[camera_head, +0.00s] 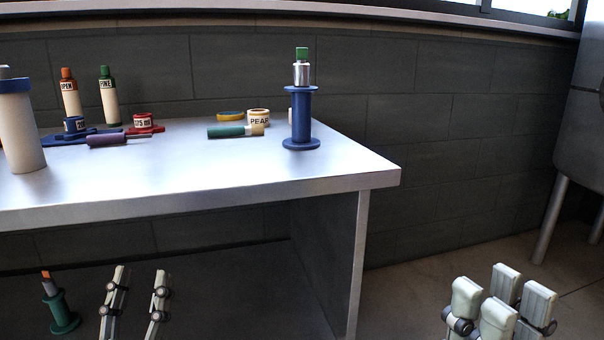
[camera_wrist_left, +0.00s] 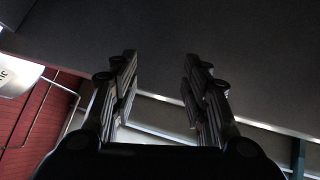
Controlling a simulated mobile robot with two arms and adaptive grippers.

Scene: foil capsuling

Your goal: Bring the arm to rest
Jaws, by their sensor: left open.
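My left gripper (camera_head: 140,275) is open and empty, low in front of the table in the head view. Its two spread fingers also show in the left wrist view (camera_wrist_left: 160,72), with nothing between them. My right gripper (camera_head: 503,290) is at the bottom right of the head view, clear of the table. Its fingers overlap in the picture, so I cannot tell if it is open. A blue spool-shaped stand (camera_head: 301,117) is upright near the table's right end. A silver piece with a green top (camera_head: 302,68) stands on it.
The metal table (camera_head: 210,175) holds two labelled bottles (camera_head: 70,95) (camera_head: 109,97), a white cylinder with a blue band (camera_head: 20,125), a green-and-tan piece (camera_head: 235,131) and a PEAR-labelled ring (camera_head: 258,117). A green stand (camera_head: 62,312) is below. Open floor lies right of the table.

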